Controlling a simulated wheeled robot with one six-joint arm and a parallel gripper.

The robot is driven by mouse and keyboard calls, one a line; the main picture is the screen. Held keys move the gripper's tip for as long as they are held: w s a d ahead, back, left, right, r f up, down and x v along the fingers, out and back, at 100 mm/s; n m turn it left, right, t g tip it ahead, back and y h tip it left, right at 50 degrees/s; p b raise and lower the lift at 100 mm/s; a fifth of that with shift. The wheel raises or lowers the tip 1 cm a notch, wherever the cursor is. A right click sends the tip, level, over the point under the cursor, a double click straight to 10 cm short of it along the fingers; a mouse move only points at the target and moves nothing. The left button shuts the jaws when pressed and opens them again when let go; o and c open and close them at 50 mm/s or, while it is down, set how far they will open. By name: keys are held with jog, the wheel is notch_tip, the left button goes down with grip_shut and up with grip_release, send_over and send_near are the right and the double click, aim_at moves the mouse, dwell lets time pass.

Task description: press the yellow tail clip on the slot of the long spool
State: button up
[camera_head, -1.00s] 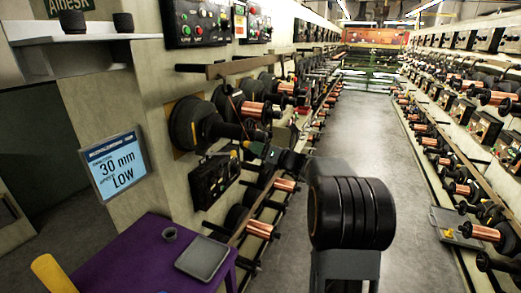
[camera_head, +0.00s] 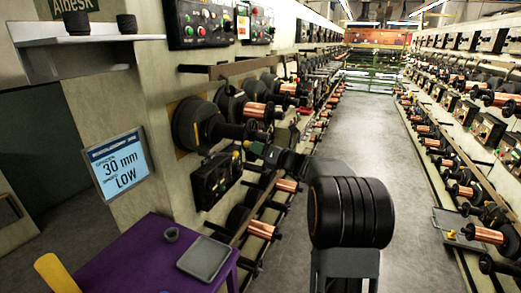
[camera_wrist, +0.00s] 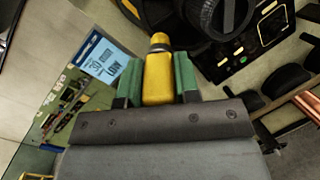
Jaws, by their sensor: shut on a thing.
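My gripper (camera_wrist: 158,85) is shut on a yellow clip (camera_wrist: 157,78), which has a narrower tip with a dark band and sits between green finger pads. In the head view my gripper (camera_head: 256,149) is small, in front of the machine wall, close to the nearest spool. That spool (camera_head: 192,124) is black, with a wide flange and a bare barrel pointing right. It looks like the long spool. A round black part of it also fills the top of the wrist view (camera_wrist: 220,14), beyond the clip and apart from it. I cannot make out its slot.
A black control box (camera_head: 216,181) hangs below the spool. Copper-wound spools (camera_head: 262,111) line the wall behind it. A purple table (camera_head: 135,262) with a grey tray (camera_head: 205,258) stands at lower left. A "30 mm LOW" sign (camera_head: 117,166) is on the wall. The aisle floor (camera_head: 350,130) is clear.

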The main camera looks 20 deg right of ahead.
jog(key=v, duration=0.6)
dwell(0.6)
